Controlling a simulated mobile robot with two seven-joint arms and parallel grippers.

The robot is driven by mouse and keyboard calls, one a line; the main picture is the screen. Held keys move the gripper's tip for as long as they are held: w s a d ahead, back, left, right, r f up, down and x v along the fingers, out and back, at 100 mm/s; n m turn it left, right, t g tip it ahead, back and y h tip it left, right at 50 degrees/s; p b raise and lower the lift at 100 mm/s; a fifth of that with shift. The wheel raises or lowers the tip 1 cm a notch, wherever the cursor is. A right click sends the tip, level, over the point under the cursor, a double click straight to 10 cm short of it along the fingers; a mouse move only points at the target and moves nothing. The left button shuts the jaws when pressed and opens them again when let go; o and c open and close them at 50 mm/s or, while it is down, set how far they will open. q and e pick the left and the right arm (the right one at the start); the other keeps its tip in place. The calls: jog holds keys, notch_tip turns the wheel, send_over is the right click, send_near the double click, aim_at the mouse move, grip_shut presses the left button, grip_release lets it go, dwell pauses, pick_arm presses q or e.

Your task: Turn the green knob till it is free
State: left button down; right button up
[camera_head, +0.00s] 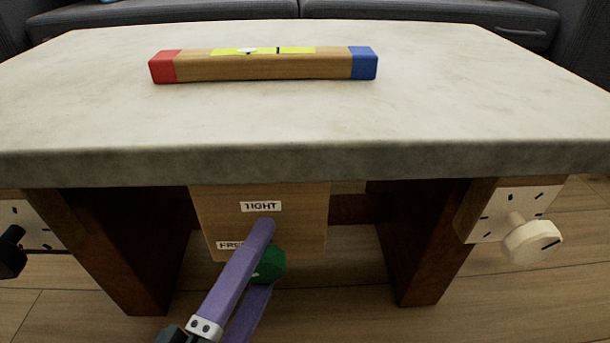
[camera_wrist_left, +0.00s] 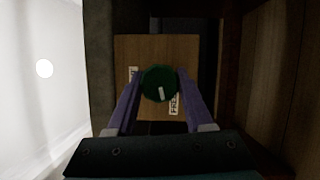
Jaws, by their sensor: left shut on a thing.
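The green knob (camera_head: 271,262) sits on a wooden panel (camera_head: 308,220) under the tabletop. The panel has a TIGHT label (camera_head: 261,206) and, lower left, a FREE label (camera_head: 229,245) partly hidden by a finger. My left gripper (camera_head: 266,254) has its purple fingers shut on the knob, one on each side. In the left wrist view the knob (camera_wrist_left: 153,78) shows between both fingers. Its white mark (camera_wrist_left: 162,93) points down in that picture, slightly toward the FREE label (camera_wrist_left: 174,104). My right gripper is not in view.
A grey stone tabletop (camera_head: 440,110) overhangs the panel, with dark wooden legs (camera_head: 425,235) on both sides. A spirit level (camera_head: 300,66) with red and blue ends lies on top. A white knob (camera_head: 532,242) is at right and a black knob (camera_head: 11,252) at left.

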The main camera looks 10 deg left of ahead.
pick_arm(q)
jog(key=shift+f+n+t+b, duration=0.1)
jog(key=shift+n+t+b, duration=0.6)
jog(key=shift+n+b, duration=0.75)
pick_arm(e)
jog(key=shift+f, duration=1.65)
pick_arm(q)
jog(key=shift+n, duration=0.25)
jog(key=shift+c, duration=1.4)
grip_release()
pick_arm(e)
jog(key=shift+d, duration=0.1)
pick_arm(q)
jog(key=shift+s+p, duration=0.3)
jog(key=shift+p, duration=0.05)
jog(key=s+f+p, duration=0.1)
jog(key=s+p, duration=0.1)
jog(key=s, duration=0.7)
jog(key=shift+s+a+f, duration=0.15)
jog(key=shift+a, duration=0.25)
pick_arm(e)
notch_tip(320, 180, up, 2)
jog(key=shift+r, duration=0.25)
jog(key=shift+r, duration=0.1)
